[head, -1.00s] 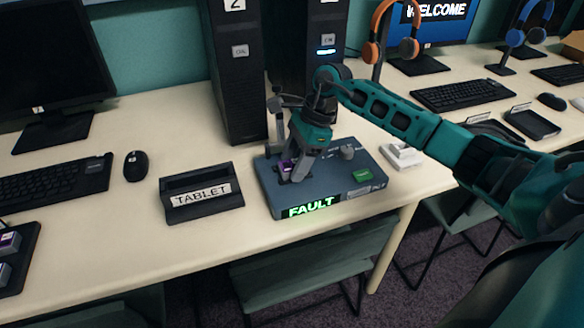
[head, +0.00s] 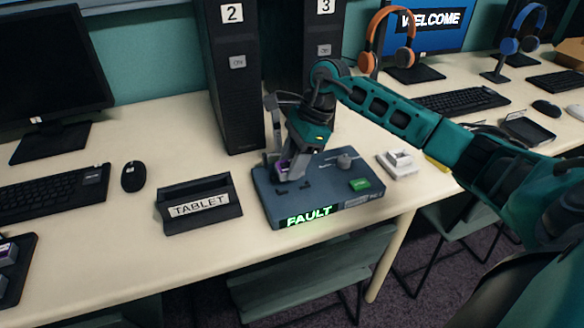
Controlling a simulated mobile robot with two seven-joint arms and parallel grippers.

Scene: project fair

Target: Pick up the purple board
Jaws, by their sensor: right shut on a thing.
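The purple board (head: 284,165) is a small piece that is mostly hidden between the fingers of my right gripper (head: 287,168). The right gripper is shut on it, just over the back left part of a dark blue-grey test box (head: 325,180). Dark slots show on the box's top in front of the fingers. I cannot tell whether the board still touches the box. The box has a knob (head: 345,161), a green button (head: 359,184) and a lit green FAULT sign (head: 310,216). My left gripper is not in view.
A tablet stand (head: 199,206) is left of the box, a white device (head: 398,164) right of it. Two black towers (head: 237,105) stand behind. A tray (head: 20,268) with a purplish piece is at the lower left edge.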

